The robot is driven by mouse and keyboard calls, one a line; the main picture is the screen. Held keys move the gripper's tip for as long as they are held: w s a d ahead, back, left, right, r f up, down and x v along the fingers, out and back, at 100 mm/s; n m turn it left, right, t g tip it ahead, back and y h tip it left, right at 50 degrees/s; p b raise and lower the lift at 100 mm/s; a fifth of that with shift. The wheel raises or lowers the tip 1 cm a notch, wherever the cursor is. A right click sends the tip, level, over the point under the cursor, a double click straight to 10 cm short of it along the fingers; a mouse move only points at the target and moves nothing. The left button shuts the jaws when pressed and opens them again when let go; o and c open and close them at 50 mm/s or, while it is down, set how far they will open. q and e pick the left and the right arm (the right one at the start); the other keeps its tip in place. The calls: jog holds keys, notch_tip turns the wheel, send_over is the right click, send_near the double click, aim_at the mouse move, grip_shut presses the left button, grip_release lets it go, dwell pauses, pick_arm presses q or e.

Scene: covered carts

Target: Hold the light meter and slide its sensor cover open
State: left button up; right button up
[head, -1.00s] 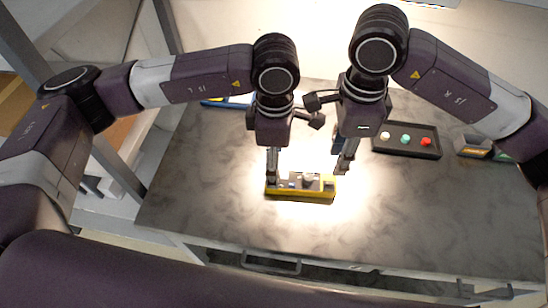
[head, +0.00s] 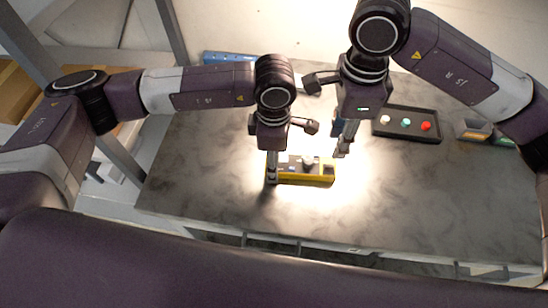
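The light meter (head: 312,181) is a yellow, box-shaped device with a grey top, lying on the dark cart top in the middle of the head view. A small light knob-like part (head: 308,161) stands on its top; I cannot make out how far the sensor cover is open. My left gripper (head: 271,177) points down at the meter's left end and overlaps it. Its finger gap is hidden. My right gripper (head: 342,151) points down just behind and beside the meter's right end, apart from it in the picture. Its fingers overlap, so their opening is unclear.
A black tray (head: 405,135) with a white, a green and a red button sits to the right. A grey and orange item (head: 475,130) lies at the far right. A blue object (head: 228,57) is at the back left. The marbled cart top (head: 420,205) is clear in front.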

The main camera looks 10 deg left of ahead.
pick_arm(q)
jog(key=c, duration=1)
jog(key=shift+o, duration=0.2)
pick_arm(e)
jog(key=shift+f, duration=0.1)
jog(key=c, duration=0.8)
jog(key=s+a+f+m+g+y, duration=0.1)
jog(key=s+a+f+g+y, duration=0.1)
jog(key=s+a+f+y, duration=0.2)
jog(key=s+a, duration=0.1)
jog(key=s, duration=0.1)
jog(key=shift+s+g, duration=0.35)
jog(key=shift+g, duration=0.05)
jog(key=s+a+r+m+t+y, duration=0.2)
jog(key=s+a+y, duration=0.2)
jog(key=a+y, duration=0.35)
jog(key=s+a+r+m+t+y, duration=0.2)
jog(key=s+a+y, duration=0.3)
jog(key=a+y, duration=0.3)
jog(key=d+f+m+t+h, duration=0.3)
jog(key=d+m+t+h, duration=0.3)
jog(key=d+h, duration=0.3)
jog(key=s+d+f+m+t+h, duration=0.1)
jog(key=d+f+m+t+h, duration=0.3)
jog(key=d, duration=0.9)
jog(key=m+t+h, duration=0.3)
jog(key=h, duration=0.2)
jog(key=shift+s+f+m, duration=0.25)
jog(key=shift+f+m, duration=0.05)
jog(key=shift+m, duration=0.1)
